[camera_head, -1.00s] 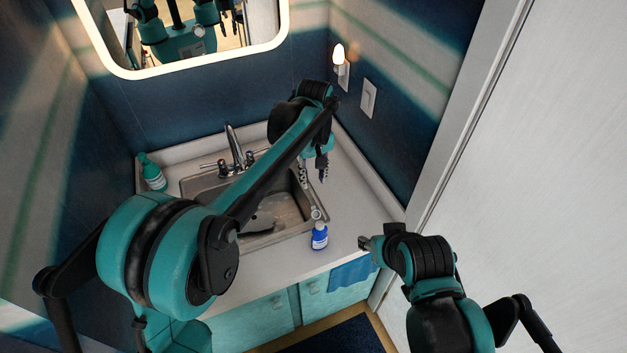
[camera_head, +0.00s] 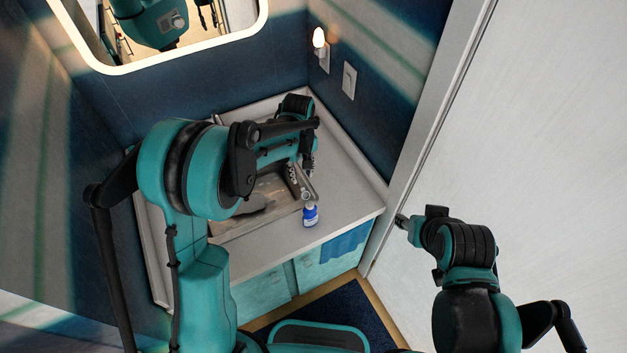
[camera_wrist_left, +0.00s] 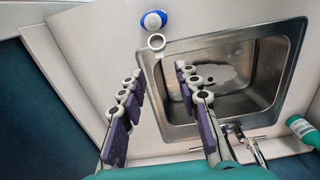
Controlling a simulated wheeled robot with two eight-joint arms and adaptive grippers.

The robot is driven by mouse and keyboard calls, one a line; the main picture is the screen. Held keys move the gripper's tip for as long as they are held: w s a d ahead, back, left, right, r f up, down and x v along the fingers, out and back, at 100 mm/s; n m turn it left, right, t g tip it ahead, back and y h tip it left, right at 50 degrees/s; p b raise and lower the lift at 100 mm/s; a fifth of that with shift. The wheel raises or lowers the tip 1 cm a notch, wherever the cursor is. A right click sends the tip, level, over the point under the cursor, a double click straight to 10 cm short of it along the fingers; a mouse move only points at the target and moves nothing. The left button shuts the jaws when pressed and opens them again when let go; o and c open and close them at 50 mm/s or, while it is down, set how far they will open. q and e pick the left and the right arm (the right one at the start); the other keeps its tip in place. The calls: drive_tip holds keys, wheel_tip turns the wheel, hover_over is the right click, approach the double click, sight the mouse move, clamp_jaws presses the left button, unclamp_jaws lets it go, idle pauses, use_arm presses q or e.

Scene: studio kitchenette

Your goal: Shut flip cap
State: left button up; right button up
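A small blue bottle (camera_head: 310,217) with a white label stands upright on the counter by the sink's front right corner. Its white ring-like flip cap (camera_wrist_left: 157,41) stands open, out to one side of the blue bottle top (camera_wrist_left: 154,20) in the left wrist view. My left gripper (camera_head: 301,181) is just behind the bottle in the head view. In the wrist view its two fingers (camera_wrist_left: 160,72) are spread, with nothing between them and the cap just beyond the tips. My right gripper (camera_head: 402,221) hangs right of the counter, away from the bottle; its finger opening is unclear.
The sink basin (camera_wrist_left: 262,75) lies beside the bottle, with a faucet (camera_wrist_left: 238,133) at its back. A blue towel (camera_head: 346,243) hangs on the counter front. The counter right of the bottle is clear.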

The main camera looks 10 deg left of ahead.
sight(305, 193)
use_arm(q)
wheel_tip(305, 193, down, 7)
drive_tip(key=shift+r+b, duration=0.1)
drive_tip(key=shift+b, duration=0.3)
